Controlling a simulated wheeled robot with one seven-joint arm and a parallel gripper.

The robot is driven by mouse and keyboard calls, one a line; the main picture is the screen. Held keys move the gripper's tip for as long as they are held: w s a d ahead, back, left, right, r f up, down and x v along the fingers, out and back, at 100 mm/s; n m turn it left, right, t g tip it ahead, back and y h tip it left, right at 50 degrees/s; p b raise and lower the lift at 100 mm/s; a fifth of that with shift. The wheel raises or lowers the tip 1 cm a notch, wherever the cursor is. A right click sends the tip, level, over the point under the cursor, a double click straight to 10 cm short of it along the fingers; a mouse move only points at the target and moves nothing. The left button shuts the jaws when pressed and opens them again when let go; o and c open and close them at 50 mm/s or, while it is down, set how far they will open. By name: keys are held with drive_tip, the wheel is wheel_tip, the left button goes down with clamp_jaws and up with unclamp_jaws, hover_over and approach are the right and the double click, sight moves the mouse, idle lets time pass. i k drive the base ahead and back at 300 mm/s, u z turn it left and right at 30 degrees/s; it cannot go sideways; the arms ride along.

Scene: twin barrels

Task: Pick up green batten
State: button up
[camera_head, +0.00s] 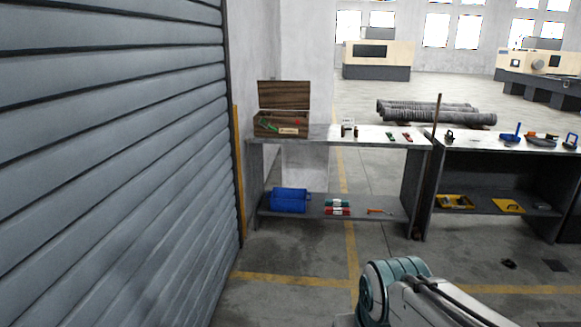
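Several small green things are in view, and I cannot tell for sure which is the green batten. One thin green piece (267,126) shows at the front of the open wooden box (280,123) on the left workbench. A small green item (390,136) lies on that bench's top, beside a red one (408,137). A green bundle-like item (337,203) lies on the lower shelf, behind a red one (337,211). Part of my arm shows at the bottom, well short of the benches. My gripper is not in view.
A blue case (290,200) and an orange tool (379,211) are on the left bench's lower shelf. A second bench (500,143) with tools stands to the right. A grey shutter wall (120,150) runs along the left. The floor (290,260) before the left bench is clear.

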sight(390, 136)
drive_tip(key=i, duration=1.85)
drive_tip(key=z, duration=1.3)
drive_tip(key=i, duration=1.1)
drive_tip(key=u, duration=0.5)
drive_tip(key=i, duration=2.7)
drive_tip(key=z, duration=0.15)
